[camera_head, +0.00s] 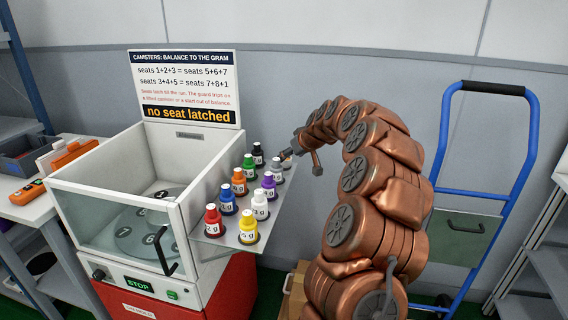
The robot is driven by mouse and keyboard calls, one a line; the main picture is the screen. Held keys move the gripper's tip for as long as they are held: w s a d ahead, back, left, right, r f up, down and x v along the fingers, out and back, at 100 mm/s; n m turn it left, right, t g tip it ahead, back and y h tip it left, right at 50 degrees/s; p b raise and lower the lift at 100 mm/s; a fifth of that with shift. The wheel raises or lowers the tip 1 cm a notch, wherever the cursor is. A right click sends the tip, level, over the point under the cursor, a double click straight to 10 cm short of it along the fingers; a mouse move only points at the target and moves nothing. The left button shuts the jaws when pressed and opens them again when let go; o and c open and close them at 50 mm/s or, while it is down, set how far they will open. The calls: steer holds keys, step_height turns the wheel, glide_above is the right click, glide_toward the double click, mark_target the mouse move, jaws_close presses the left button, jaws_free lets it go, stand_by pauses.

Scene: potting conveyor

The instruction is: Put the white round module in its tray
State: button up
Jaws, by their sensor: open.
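No white round module in a tray can be made out. Instead, several small coloured canisters stand on a pale side shelf (205,241). Among them are a white canister (260,208), a red canister (213,222), a yellow canister (248,230) and a black canister (258,155). My gripper (287,155) is small in the picture, at the shelf's far right end, close to a whitish canister (277,174). It is open; I cannot tell whether it touches that canister. Left of the shelf, an open-topped white machine (190,148) holds a round plate with numbered seats (132,238).
A sign (185,88) behind the machine reads "no seat latched". The machine's front display (139,285) reads STOP. A blue hand truck (531,140) stands at the right against the wall. A side table (30,212) at the left holds an orange handheld device (28,193).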

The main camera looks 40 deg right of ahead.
steer(key=shift+p+x, duration=0.3)
steer(key=shift+x, duration=1.95)
steer(key=shift+r, duration=0.1)
jaws_close()
